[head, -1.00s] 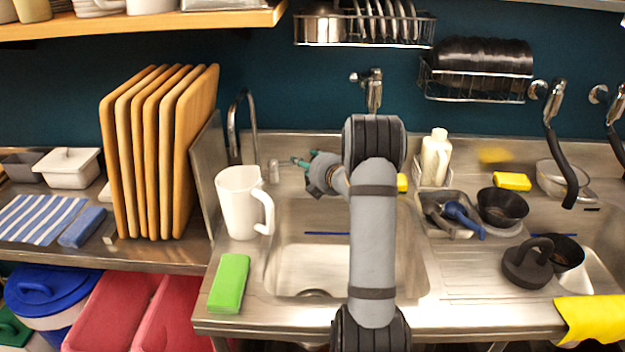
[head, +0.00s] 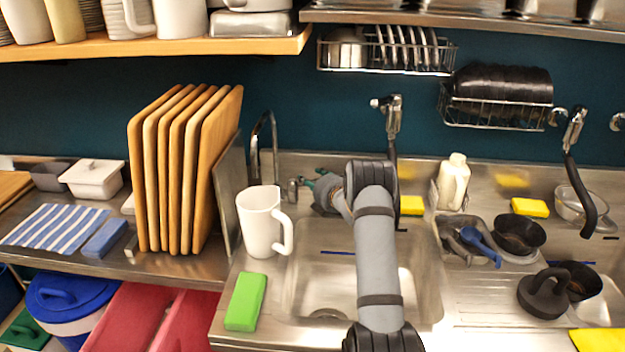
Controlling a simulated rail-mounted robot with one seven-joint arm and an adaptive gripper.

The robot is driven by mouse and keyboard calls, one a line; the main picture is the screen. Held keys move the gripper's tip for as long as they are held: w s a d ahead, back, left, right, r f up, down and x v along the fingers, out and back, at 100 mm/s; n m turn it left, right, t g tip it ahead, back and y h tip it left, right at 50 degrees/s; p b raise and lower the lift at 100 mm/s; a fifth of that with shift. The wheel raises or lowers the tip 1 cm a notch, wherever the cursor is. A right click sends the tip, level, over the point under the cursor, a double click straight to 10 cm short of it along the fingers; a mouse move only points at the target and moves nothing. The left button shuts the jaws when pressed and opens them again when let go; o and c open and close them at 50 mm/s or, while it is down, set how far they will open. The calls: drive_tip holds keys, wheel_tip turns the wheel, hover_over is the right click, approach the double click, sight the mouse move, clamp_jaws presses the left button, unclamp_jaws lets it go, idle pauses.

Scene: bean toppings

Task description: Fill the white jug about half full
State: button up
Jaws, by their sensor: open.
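The white jug (head: 262,222) stands upright at the left rim of the sink, its handle towards the right. Its mouth is by the arched metal tap (head: 258,140); its inside and any water level cannot be seen. A small metal knob (head: 293,189) stands just right of the jug. My gripper (head: 309,183), with teal fingertips, is open beside the knob's right side, at the back of the sink. Whether a fingertip touches the knob cannot be told. My own arm hides part of the gripper and the sink.
A green sponge (head: 245,302) lies in front of the jug. Upright wooden boards (head: 185,170) stand to the left. A white bottle (head: 453,182), yellow sponges (head: 530,208) and black bowls (head: 519,235) are to the right. The sink basin (head: 325,275) looks largely clear.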

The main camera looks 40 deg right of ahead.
drive_tip(key=shift+c, duration=1.2)
drive_tip(key=c, duration=0.8)
clamp_jaws()
